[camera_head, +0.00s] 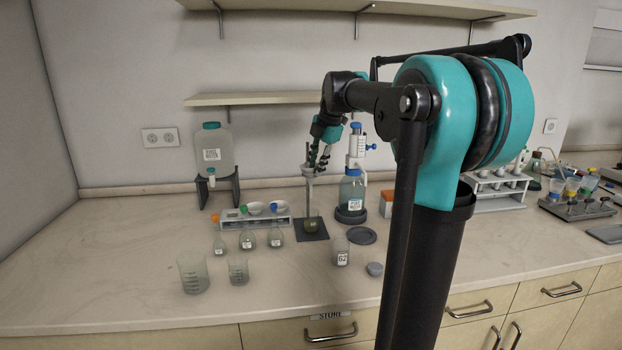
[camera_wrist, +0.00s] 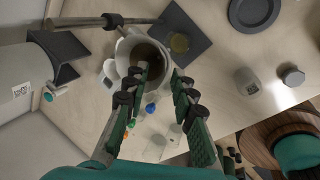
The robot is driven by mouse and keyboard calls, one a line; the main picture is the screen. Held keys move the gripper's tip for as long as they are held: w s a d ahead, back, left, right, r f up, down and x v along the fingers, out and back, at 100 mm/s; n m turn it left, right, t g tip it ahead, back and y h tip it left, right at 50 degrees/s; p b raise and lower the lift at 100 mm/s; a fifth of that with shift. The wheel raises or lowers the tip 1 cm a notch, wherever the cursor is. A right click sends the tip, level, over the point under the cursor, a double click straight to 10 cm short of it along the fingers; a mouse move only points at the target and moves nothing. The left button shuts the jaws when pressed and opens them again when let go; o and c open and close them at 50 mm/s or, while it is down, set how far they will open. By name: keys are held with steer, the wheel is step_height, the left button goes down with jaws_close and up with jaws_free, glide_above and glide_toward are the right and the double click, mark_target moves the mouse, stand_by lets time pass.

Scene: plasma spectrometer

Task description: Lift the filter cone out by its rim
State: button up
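The filter cone (camera_wrist: 147,54) sits in a pale funnel-like holder in the wrist view, with a pale rim and a darker, brownish inside. I cannot tell clearly where the cone ends and its holder begins. In the head view the pale cone or holder (camera_head: 308,172) is up on a stand, partly hidden by my gripper. My gripper (camera_wrist: 162,72) is open, its two green fingers apart on either side of the cone's near rim. I cannot tell whether either finger touches it. In the head view my gripper (camera_head: 318,162) points down just above the cone.
A stand rod (camera_wrist: 105,21) crosses beside the cone. A small greenish vessel (camera_head: 312,225) stands on the dark base plate below. A dispenser bottle (camera_head: 351,192) stands close on the right, and a rack with bowls (camera_head: 256,223) on the left.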

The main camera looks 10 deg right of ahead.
jaws_close()
steer(key=shift+r, duration=0.15)
stand_by(0.4)
